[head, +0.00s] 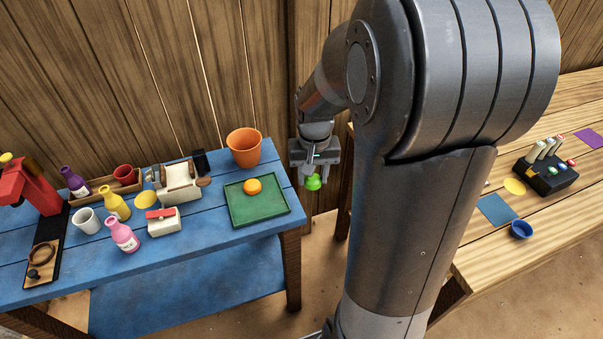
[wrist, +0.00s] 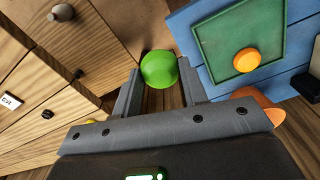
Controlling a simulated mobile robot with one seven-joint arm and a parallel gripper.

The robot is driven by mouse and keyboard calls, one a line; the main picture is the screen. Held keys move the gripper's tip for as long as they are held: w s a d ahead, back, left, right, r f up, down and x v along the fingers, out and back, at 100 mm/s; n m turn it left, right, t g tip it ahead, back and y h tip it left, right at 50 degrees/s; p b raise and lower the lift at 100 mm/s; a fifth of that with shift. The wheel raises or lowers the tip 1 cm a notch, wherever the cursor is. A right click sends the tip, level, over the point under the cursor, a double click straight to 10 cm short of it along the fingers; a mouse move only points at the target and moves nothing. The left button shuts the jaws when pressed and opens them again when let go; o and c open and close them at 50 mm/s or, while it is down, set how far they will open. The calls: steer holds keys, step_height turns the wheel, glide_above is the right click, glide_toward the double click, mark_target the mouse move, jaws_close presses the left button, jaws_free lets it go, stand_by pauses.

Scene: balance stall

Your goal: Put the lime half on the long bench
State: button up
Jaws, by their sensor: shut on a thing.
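The lime half (head: 313,183) is bright green and hangs in my gripper (head: 315,176), over the gap between the blue table and the wooden bench. In the wrist view the lime half (wrist: 159,69) sits between the two fingertips of my gripper (wrist: 159,82), which is shut on it. The long bench may be the wooden bench (head: 500,262) on the right in the head view, partly hidden behind my arm. It also seems to show at the left of the wrist view (wrist: 62,122).
The blue table (head: 200,235) holds a green tray (head: 262,212) with an orange fruit (head: 254,186), an orange pot (head: 244,147) and several bottles. On the wooden bench are a blue bowl (head: 521,230), a blue mat (head: 496,210) and a black box (head: 546,175). Its front right boards are bare.

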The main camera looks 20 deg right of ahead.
steer(key=shift+s+d+r, duration=0.25)
steer(key=shift+d+r, duration=0.05)
steer(key=shift+d, duration=0.1)
steer(key=shift+w+d, duration=0.1)
steer(key=w+d, duration=0.5)
steer(key=d, duration=0.8)
steer(key=w+d, duration=0.4)
steer(key=d, duration=0.9)
steer(key=s+d+f, duration=0.1)
steer(key=s+d, duration=0.2)
steer(key=d, duration=0.6)
steer(key=s+d+f, duration=0.1)
steer(key=s+d, duration=0.2)
steer(key=d, duration=0.6)
steer(key=s+d+f, duration=0.1)
steer(key=s+d, duration=0.2)
steer(key=d, duration=0.7)
steer(key=w+a+f, duration=0.1)
steer(key=w+f, duration=0.1)
steer(key=w, duration=0.1)
steer(key=w+a+f, duration=0.1)
steer(key=w+f, duration=0.1)
steer(key=w, duration=0.2)
steer(key=w+a+f, duration=0.1)
steer(key=w+f, duration=0.1)
steer(key=w, duration=0.2)
steer(key=shift+w+f, duration=0.15)
steer(key=shift+f, duration=2.15)
